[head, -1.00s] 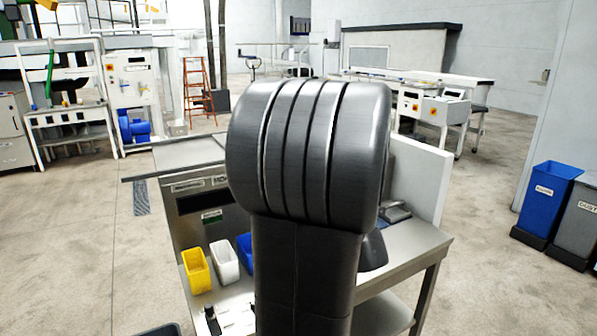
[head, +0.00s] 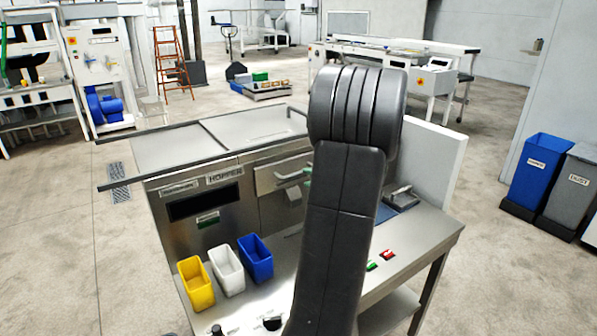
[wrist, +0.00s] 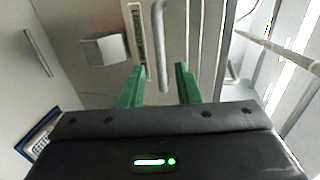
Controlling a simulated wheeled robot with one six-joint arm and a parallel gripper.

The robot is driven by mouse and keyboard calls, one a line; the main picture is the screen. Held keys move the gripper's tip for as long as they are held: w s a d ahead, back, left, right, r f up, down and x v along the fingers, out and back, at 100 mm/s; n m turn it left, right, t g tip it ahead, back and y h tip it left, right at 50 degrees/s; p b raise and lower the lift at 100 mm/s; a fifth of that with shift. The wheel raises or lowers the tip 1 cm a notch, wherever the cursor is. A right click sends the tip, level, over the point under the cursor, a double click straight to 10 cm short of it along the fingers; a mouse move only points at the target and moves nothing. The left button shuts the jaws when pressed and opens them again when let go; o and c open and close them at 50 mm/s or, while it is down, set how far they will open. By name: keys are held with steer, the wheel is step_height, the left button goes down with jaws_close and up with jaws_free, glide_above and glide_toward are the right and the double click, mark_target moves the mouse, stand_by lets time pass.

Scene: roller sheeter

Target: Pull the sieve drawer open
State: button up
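A grey drawer-like front (head: 270,180) with a pale bar handle (head: 292,175) is on the steel machine, right of the HOPPER label, partly covered by my arm. I cannot read a sieve label there. In the wrist view a grey bar handle (wrist: 160,45) runs up the picture beside a narrow label strip (wrist: 138,35). My gripper (wrist: 159,76) is open, with its two green fingers apart. The bar's near end shows between the fingers; I cannot tell whether it is within their reach or touches them. My gripper is hidden behind my arm in the head view.
A pale block (wrist: 104,50) sticks out left of the handle in the wrist view. Yellow (head: 197,283), white (head: 228,270) and blue (head: 255,258) bins stand on the machine's front ledge. Green and red buttons (head: 388,254) are at the right. Open floor lies left.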

mark_target(299, 174)
steer(key=p+x, duration=0.1)
steer(key=x, duration=0.5)
steer(key=shift+w+a+f, duration=0.1)
steer(key=shift+w+a, duration=0.1)
steer(key=shift+w, duration=0.05)
jaws_close()
